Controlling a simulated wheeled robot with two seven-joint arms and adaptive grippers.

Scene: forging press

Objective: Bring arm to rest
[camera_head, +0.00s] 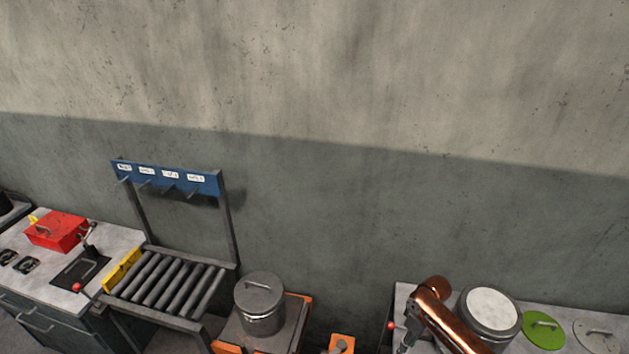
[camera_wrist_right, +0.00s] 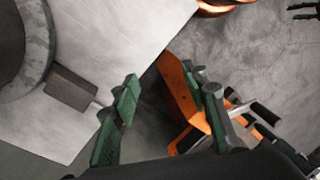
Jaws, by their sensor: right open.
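My right arm (camera_head: 447,318), copper-coloured, reaches over the right-hand bench in the head view. My right gripper (camera_wrist_right: 168,83) shows in the right wrist view with its two green-padded fingers apart and nothing between them. Its fingers hang above the edge of a pale bench top and the grey floor. A dark finger-like part (camera_wrist_right: 304,11) at the top right of that view may be my left gripper; it is cut off and its state is unclear. My left arm does not show in the head view.
The right bench (camera_head: 403,292) carries a pot with a pale top (camera_head: 492,308), a green lid (camera_head: 543,329) and a grey lid (camera_head: 597,336). A lidded metal pot (camera_head: 260,304) stands left of it. A roller rack (camera_head: 170,282) and a red box (camera_head: 57,231) are further left.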

